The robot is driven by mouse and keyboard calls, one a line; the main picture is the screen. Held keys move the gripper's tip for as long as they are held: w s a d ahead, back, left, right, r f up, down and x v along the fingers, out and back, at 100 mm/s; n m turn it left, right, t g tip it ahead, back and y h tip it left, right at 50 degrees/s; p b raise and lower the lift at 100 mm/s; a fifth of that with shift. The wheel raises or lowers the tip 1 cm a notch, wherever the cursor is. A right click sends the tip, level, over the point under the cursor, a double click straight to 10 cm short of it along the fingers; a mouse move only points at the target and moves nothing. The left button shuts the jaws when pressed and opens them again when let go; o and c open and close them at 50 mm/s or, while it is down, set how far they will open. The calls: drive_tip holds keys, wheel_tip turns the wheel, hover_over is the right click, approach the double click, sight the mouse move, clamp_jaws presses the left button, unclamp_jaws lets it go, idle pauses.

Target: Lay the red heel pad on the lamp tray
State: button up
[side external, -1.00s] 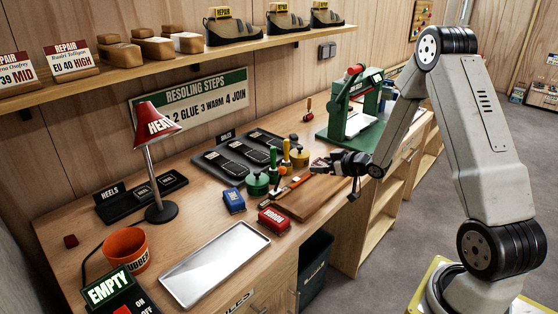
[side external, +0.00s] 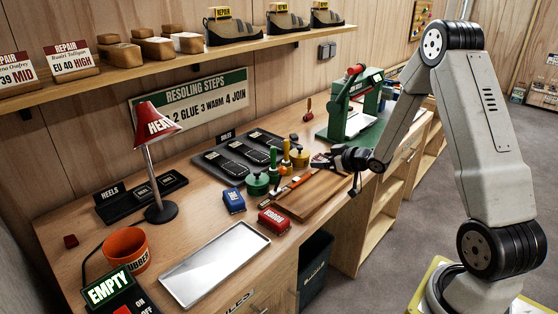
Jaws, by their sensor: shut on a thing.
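My gripper (side external: 322,161) is shut on a small reddish thing (side external: 318,162) above the back of the wooden board. The thing is mostly covered by the jaws, and I cannot tell its shape or whether it is the red heel pad. A small dark red block (side external: 71,241) lies on the bench at the left, far from my gripper. A shiny metal tray (side external: 250,237) lies empty at the bench's front edge. The red heat lamp (side external: 154,124) stands on a round black base behind it, beside the black heels tray (side external: 112,208).
A red box (side external: 273,220), a blue box (side external: 233,200) and green and yellow pots (side external: 257,184) stand between my gripper and the metal tray. An orange tub (side external: 126,249) stands left of the tray. A green press (side external: 346,112) stands behind my gripper.

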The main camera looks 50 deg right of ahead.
wheel_tip(320, 180, up, 3)
drive_tip(key=shift+r, duration=0.2)
drive_tip(key=shift+w+a+r, duration=0.15)
drive_tip(key=shift+a+r, duration=0.15)
drive_tip(key=shift+r, duration=0.45)
drive_tip(key=w+a, duration=0.5)
drive_tip(key=a, duration=1)
hover_over(241, 247)
wheel_tip(241, 247, down, 8)
drive_tip(key=shift+r, duration=0.2)
drive_tip(key=shift+w+f, duration=0.1)
drive_tip(key=shift+f, duration=2.1)
drive_tip(key=shift+f, duration=0.1)
drive_tip(key=shift+f, duration=1.65)
